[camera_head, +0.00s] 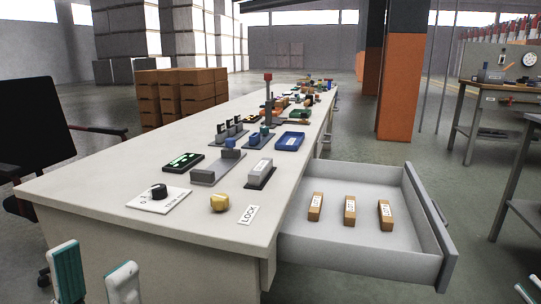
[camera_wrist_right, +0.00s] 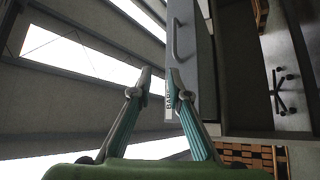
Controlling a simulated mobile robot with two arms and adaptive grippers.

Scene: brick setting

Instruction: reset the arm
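My left gripper (camera_head: 94,258) shows at the lower left of the head view, in front of the table's near edge. Its two teal and white fingers stand apart with nothing between them. My right gripper (camera_wrist_right: 158,74) shows in the right wrist view, its fingertips apart with a gap and nothing held. Only a small teal piece of it shows at the lower right corner of the head view. The rest of both arms is hidden.
The long white table (camera_head: 130,225) bears a yellow knob (camera_head: 219,202), a black dial (camera_head: 158,192) and several trays. An open drawer (camera_head: 350,262) juts out at right, holding three labelled wooden blocks. A grey panel with a handle (camera_wrist_right: 178,42) lies beyond the right fingertips.

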